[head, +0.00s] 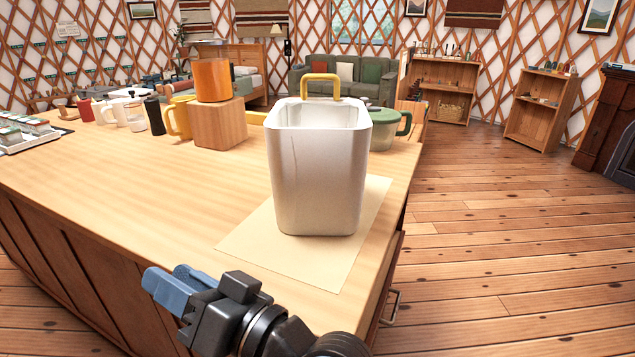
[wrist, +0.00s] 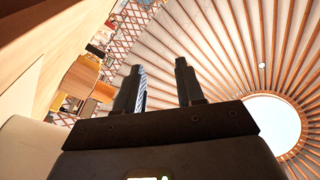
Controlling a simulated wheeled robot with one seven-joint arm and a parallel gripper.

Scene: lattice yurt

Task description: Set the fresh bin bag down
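I cannot make out a fresh bin bag in either view. A white, open-topped bin (head: 318,180) stands upright on a pale sheet (head: 285,258) near the counter's right end. A yellow handle (head: 320,77) shows at its back rim, and what lies deep inside the bin is hidden. My gripper (head: 172,284) is in front of the bin, low and to the left, at the counter's near side. In the wrist view my gripper (wrist: 157,78) has its two fingers apart with nothing between them, pointing up toward the roof.
The wooden counter (head: 120,180) has free room left of the sheet. Behind stand a wooden block (head: 219,124) with an orange pot (head: 212,80), a yellow mug (head: 180,118) and a green-lidded container (head: 383,130). Open floor (head: 500,240) lies to the right.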

